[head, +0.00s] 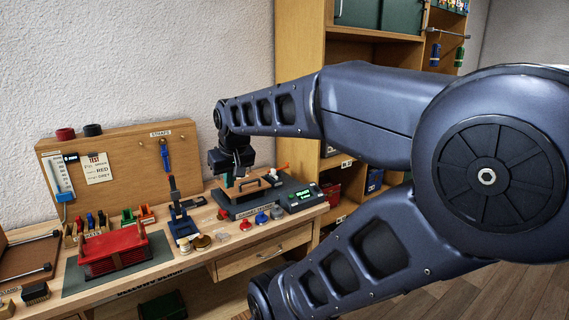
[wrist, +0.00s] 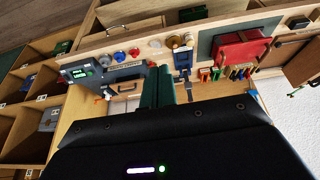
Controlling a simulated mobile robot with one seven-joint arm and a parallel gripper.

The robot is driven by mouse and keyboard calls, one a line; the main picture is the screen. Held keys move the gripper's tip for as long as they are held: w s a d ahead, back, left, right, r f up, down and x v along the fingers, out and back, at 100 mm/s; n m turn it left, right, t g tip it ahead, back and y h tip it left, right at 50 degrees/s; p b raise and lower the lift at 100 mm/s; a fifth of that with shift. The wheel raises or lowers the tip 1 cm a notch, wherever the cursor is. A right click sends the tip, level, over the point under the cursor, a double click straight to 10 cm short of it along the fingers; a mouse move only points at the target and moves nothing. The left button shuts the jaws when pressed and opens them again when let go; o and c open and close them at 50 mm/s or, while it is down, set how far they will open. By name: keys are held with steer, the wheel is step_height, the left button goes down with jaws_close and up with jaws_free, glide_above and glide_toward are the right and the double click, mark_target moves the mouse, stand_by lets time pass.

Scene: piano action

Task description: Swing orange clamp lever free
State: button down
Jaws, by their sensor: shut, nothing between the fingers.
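The orange clamp lever (head: 283,168) sticks up at the back right of a dark test fixture (head: 245,205) on the bench. In the wrist view a small orange and white spot (wrist: 101,97) beside the fixture may be the same lever; it is too small to be sure. My gripper (head: 233,180) hangs over the left part of the fixture, left of the lever and apart from it. In the wrist view its two green fingers (wrist: 157,78) are together with nothing between them. Whether the fingertips touch the fixture cannot be told.
A control box with a green display (head: 303,197) stands right of the fixture. Red, blue and grey knobs (head: 261,218) line its front. A blue stand (head: 182,222) and a red rack (head: 113,252) stand to the left. A wooden shelf (head: 300,60) rises behind.

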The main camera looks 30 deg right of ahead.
steer(key=w+d+r, duration=0.1)
steer(key=w+d, duration=0.3)
steer(key=w, duration=0.7)
steer(key=w+d+r+t, duration=0.15)
steer(key=w+d, duration=0.25)
steer(key=w, duration=0.7)
steer(key=w+d+r+g, duration=0.15)
steer(key=w+d, duration=0.25)
steer(key=w, duration=0.7)
steer(key=w+d+f+t, duration=0.1)
steer(key=w+d+f, duration=0.2)
steer(key=w+d, duration=0.4)
steer(key=w+d+f+t, duration=0.1)
steer(key=w+d+f, duration=0.1)
steer(key=w+d, duration=0.45)
steer(key=w+d+f, duration=0.3)
steer(key=d+f, duration=0.2)
steer(key=d, duration=0.5)
steer(key=w+d+f+m+t, duration=0.1)
steer(key=w+d+f, duration=0.1)
steer(key=d+f, duration=0.4)
steer(key=w+d+f+h, duration=0.1)
steer(key=w+d+f, duration=0.2)
steer(key=d, duration=1.3)
step_height(320, 180, down, 3)
steer(key=shift+w+d+r+m+t, duration=0.15)
steer(key=shift+w+r+m+t, duration=0.05)
steer(key=shift+w+m+t, duration=0.2)
